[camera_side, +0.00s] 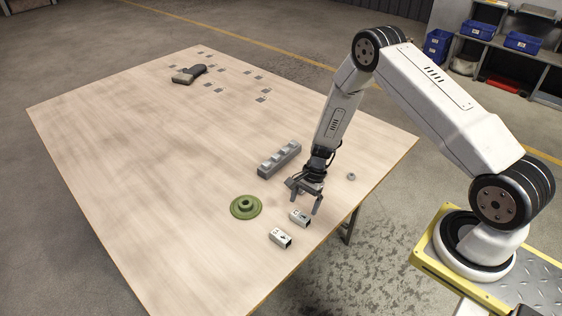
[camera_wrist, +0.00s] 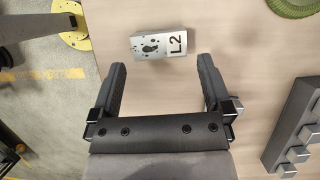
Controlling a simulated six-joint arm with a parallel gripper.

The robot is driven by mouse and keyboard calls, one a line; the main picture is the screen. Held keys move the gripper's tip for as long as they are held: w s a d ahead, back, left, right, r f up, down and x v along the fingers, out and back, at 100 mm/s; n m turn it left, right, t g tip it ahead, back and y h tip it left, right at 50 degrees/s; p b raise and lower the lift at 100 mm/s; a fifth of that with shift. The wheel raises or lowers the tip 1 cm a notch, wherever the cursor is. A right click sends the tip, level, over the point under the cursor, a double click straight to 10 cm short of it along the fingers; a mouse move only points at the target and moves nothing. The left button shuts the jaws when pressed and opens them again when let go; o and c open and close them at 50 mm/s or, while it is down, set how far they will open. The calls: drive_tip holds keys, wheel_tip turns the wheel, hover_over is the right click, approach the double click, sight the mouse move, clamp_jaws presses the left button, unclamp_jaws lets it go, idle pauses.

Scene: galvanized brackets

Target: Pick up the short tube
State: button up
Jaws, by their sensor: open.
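Two short, light grey box-shaped tubes with dark marks lie on the table in the side view. The nearer one to my gripper (camera_side: 299,217) is just below the fingers, and the other tube (camera_side: 280,238) lies farther toward the table's front edge. In the wrist view one short tube (camera_wrist: 160,43), marked L2, lies ahead of the fingertips, roughly centred between them and apart from both. My gripper (camera_wrist: 162,65) is open and empty above the table, pointing down. The second tube is out of the wrist view.
A green flanged disc (camera_side: 246,207) lies left of the tubes. A grey block with several raised studs (camera_side: 279,159) stands behind; it also shows in the wrist view (camera_wrist: 296,125). A small grey ring (camera_side: 351,176) lies to the right.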

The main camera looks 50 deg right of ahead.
sight(300, 216)
drive_tip(key=shift+x, duration=2.55)
drive_tip(key=c, duration=1)
drive_tip(key=shift+r, duration=0.1)
drive_tip(key=shift+r, duration=1.05)
drive_tip(key=s+r, duration=1)
drive_tip(key=s, duration=0.4)
drive_tip(key=shift+a+r, duration=0.3)
drive_tip(key=shift+a, duration=0.1)
